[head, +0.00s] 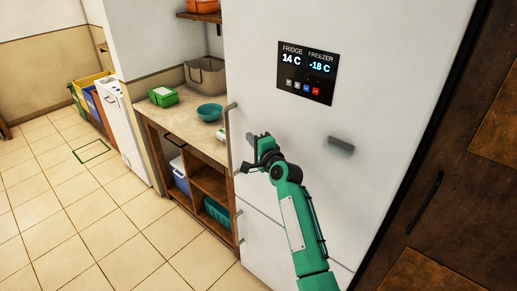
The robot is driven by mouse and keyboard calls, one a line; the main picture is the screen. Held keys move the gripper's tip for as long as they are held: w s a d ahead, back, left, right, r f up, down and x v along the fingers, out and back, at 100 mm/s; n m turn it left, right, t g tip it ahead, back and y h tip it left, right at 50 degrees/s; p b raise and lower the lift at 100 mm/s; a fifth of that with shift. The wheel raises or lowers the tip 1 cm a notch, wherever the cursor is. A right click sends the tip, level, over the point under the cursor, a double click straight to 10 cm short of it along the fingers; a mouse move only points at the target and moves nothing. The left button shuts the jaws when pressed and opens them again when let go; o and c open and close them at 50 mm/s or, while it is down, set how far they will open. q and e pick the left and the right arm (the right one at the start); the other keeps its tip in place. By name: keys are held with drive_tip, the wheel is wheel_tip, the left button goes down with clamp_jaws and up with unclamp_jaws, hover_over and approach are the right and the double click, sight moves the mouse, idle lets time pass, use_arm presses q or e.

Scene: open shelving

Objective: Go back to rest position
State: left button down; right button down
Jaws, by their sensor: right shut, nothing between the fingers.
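My right gripper (246,157) is raised in front of the white fridge (255,60), near the long vertical handle (232,140) on the fridge's left edge. It is shut and holds nothing. The green right arm comes up from the bottom of the head view. The gripper is small and dark in the picture, so I cannot tell whether it touches the handle. The fridge door looks closed. My left gripper and arm are not in view.
Left of the fridge is a counter (176,125) with a teal bowl (210,112), a green box (163,97) and a grey-brown basket (206,78). Open shelves below hold bins. A dark wooden cabinet (445,175) stands at the right. The tiled floor at left is mostly clear.

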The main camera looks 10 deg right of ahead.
drive_tip(key=v, duration=0.5)
drive_tip(key=s+d+f+n+g+h, duration=0.15)
drive_tip(key=s+f, duration=0.25)
drive_tip(key=f, duration=0.9)
drive_tip(key=s+d+f+n+g+h, duration=0.1)
drive_tip(key=s+f+n+g, duration=0.2)
drive_tip(key=f, duration=1)
drive_tip(key=s+d+f+n+g+h, duration=0.15)
drive_tip(key=s+f, duration=0.35)
drive_tip(key=f, duration=0.9)
drive_tip(key=s+d+f+n+g+h, duration=0.1)
drive_tip(key=s+d+f+g, duration=0.1)
drive_tip(key=s+f, duration=0.7)
drive_tip(key=s+d+f+n+g, duration=0.2)
drive_tip(key=s+d+f, duration=0.1)
drive_tip(key=s+f, duration=0.6)
drive_tip(key=s+d+f+n+g, duration=0.1)
drive_tip(key=s+d+f+n, duration=0.1)
drive_tip(key=s, duration=1)
drive_tip(key=s+d+f+n+g+h, duration=0.1)
drive_tip(key=s+d+f, duration=0.3)
drive_tip(key=s, duration=0.9)
drive_tip(key=s+d+f+n+g+h, duration=0.1)
drive_tip(key=s+d+f+n+g, duration=0.2)
drive_tip(key=s+f, duration=0.5)
drive_tip(key=s+d, duration=0.1)
drive_tip(key=s, duration=0.3)
drive_tip(key=shift+s+n, duration=0.15)
drive_tip(key=shift+n, duration=0.15)
